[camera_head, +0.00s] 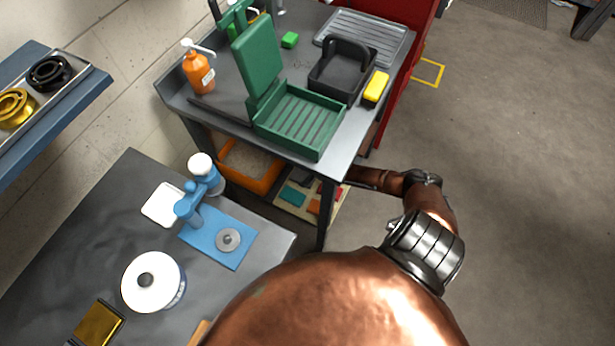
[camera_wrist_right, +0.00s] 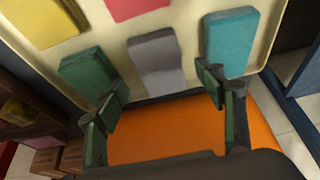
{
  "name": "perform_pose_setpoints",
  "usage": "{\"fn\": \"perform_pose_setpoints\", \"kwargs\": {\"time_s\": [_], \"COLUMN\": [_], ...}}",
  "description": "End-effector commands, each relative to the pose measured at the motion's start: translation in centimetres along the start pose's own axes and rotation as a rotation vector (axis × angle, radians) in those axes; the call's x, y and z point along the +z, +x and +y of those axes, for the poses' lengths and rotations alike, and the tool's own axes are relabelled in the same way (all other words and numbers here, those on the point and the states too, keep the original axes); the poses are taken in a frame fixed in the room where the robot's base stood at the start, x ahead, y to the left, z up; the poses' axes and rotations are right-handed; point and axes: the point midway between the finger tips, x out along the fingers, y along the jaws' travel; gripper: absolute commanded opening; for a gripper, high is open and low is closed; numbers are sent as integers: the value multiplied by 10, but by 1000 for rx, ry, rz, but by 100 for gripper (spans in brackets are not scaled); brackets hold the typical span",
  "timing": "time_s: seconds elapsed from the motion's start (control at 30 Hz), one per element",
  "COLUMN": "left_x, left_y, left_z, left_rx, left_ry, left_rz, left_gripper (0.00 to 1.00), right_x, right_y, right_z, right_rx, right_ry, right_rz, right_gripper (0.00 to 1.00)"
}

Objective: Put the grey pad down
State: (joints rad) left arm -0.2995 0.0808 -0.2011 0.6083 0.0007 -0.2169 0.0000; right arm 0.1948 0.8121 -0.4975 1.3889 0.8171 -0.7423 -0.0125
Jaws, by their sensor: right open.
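The grey pad (camera_wrist_right: 156,62) lies on a cream tray (camera_wrist_right: 100,38), between a dark green pad (camera_wrist_right: 93,75) and a teal pad (camera_wrist_right: 229,40). My right gripper (camera_wrist_right: 160,90) is open, with one finger on each side of the grey pad's near end in the wrist view. Nothing is held between the fingers. In the head view my right arm reaches under the grey table toward the tray (camera_head: 337,211); the table hides the gripper there. I cannot make out the grey pad in the head view. My left gripper is out of view.
A yellow pad (camera_wrist_right: 40,18) and a red pad (camera_wrist_right: 135,8) lie farther on the tray. An orange bin (camera_head: 247,170) stands left of the tray; an orange surface (camera_wrist_right: 165,130) shows below the fingers. The table leg (camera_head: 326,215) is close to the tray.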

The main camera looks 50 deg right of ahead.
Motion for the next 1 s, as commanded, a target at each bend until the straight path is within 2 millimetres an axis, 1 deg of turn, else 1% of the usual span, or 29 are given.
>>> {"fn": "perform_pose_setpoints", "kwargs": {"time_s": [0.03, 0.1, 0.23, 0.4, 0.53, 1.0], "left_x": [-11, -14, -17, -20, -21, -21], "left_y": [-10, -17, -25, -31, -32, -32], "left_z": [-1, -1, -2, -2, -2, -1], "left_rx": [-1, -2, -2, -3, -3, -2], "left_ry": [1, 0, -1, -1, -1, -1], "left_rz": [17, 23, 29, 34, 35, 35], "left_gripper": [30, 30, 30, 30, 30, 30], "right_x": [-3, -3, -3, -1, -1, 0], "right_y": [-20, -35, -58, -76, -80, -80], "right_z": [2, 2, 1, 1, 0, 0], "right_rx": [3, 3, 2, 2, 1, 1], "right_ry": [-3, -2, -2, 0, 0, 0], "right_rz": [4, 4, 3, 1, 1, 0], "right_gripper": [64, 64, 64, 64, 64, 64]}}
